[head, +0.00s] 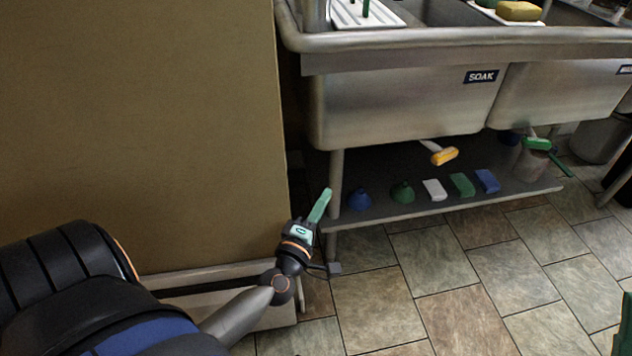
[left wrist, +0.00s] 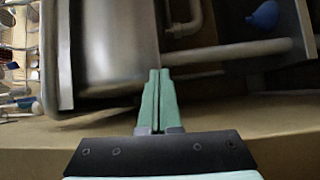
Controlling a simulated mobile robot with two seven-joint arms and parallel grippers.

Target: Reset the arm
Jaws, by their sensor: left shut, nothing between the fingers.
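My left gripper (head: 321,205) reaches in from the lower left in the head view. Its green fingers point up, in front of the left front leg area of the steel sink (head: 408,105). In the left wrist view, the two fingers of the left gripper (left wrist: 158,78) lie together along their length, with nothing between them. The gripper appears close to the sink frame; whether it touches cannot be told. My right gripper is not in view.
The lower shelf (head: 425,212) holds blue and green funnel-like pieces, several blocks (head: 462,185) and a yellow-headed brush (head: 444,156). A tan wall (head: 140,120) stands at left. A green edge (head: 622,330) shows at lower right.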

